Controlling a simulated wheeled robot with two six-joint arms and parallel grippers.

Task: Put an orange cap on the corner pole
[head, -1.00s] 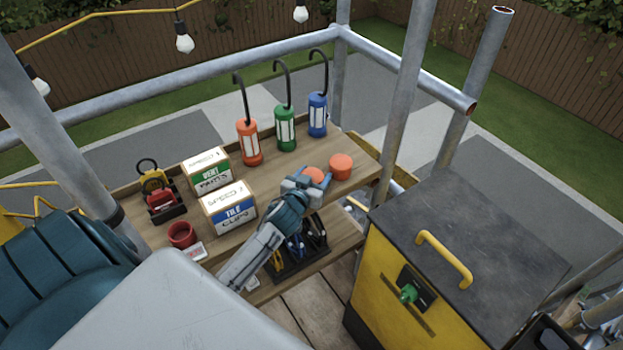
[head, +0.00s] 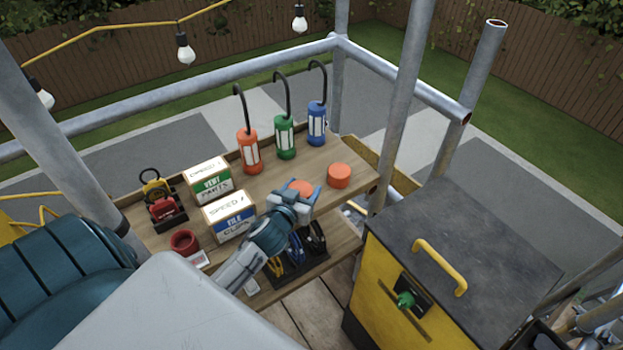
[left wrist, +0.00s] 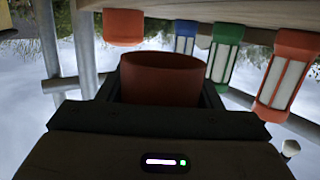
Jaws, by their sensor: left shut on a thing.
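My left gripper (head: 302,192) is shut on an orange cap (head: 299,187) over the wooden shelf. In the left wrist view the held cap (left wrist: 160,78) fills the space between the fingers. A second orange cap (head: 339,176) stands on the shelf to the right of the gripper; it also shows in the left wrist view (left wrist: 123,27). An upright metal pole (head: 484,55) at the right has an open, uncapped top; I take it for the corner pole. My right gripper is not in view.
On the wooden shelf (head: 325,160) stand orange (head: 249,152), green (head: 285,138) and blue (head: 317,124) lanterns, and boxes (head: 229,216). A yellow cabinet with a dark top (head: 490,235) stands at the right. A tall metal pole (head: 402,110) rises between the shelf and the open-topped pole.

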